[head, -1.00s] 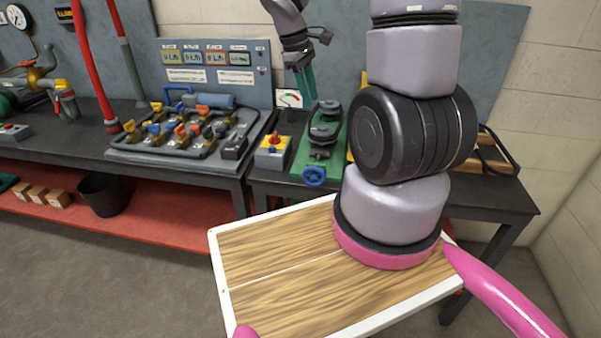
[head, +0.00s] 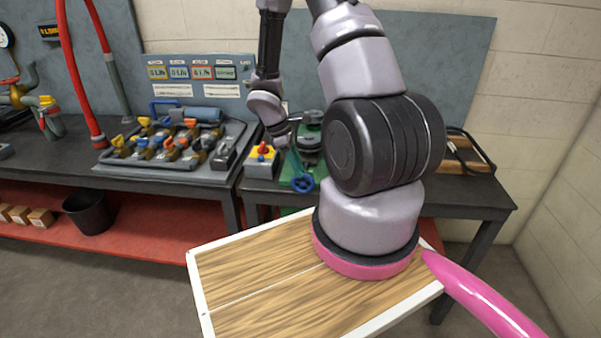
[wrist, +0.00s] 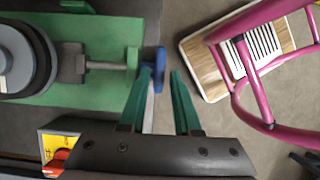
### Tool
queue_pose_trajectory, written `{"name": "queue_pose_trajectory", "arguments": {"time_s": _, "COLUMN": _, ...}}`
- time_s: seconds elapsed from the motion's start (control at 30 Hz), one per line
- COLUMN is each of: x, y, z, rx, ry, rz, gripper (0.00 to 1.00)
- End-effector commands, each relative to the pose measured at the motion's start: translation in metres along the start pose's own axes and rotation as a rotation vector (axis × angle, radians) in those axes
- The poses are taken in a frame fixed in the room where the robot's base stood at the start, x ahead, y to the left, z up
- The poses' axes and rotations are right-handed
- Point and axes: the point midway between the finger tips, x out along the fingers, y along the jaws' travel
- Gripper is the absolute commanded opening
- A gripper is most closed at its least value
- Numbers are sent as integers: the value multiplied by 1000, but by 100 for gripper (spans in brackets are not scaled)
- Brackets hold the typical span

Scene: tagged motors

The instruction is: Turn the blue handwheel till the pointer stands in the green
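The blue handwheel (head: 303,185) is at the front end of the green base plate (head: 288,174) on the bench. In the wrist view the handwheel (wrist: 158,62) shows edge-on at the end of its shaft. My gripper (head: 294,164) is at the wheel, its teal fingers pointing down toward it. In the wrist view my gripper (wrist: 161,70) is open, with the wheel's rim at the fingertips: the left finger overlaps it, the right finger stands clear with a gap. I cannot tell whether the left finger touches. The pointer and its green zone are hidden behind my arm.
A yellow box with a red knob (head: 262,158) stands close left of the green plate. A grey tray of valves (head: 165,148) lies further left. A wooden board (head: 470,152) lies at the right. The floor in front of the bench (head: 120,270) is clear.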

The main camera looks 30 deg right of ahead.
Motion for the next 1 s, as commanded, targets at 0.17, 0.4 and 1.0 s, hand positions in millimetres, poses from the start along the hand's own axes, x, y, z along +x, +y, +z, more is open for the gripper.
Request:
{"name": "queue_pose_trajectory", "arguments": {"time_s": 0.17, "x": 18, "y": 0, "z": 0, "rx": 0, "ry": 0, "rz": 0, "gripper": 31}}
{"name": "queue_pose_trajectory", "arguments": {"time_s": 0.4, "x": 22, "y": 0, "z": 0, "rx": 0, "ry": 0, "rz": 1, "gripper": 31}}
{"name": "queue_pose_trajectory", "arguments": {"time_s": 1.0, "x": 22, "y": 0, "z": 2, "rx": 3, "ry": 41, "rz": 1, "gripper": 0}}
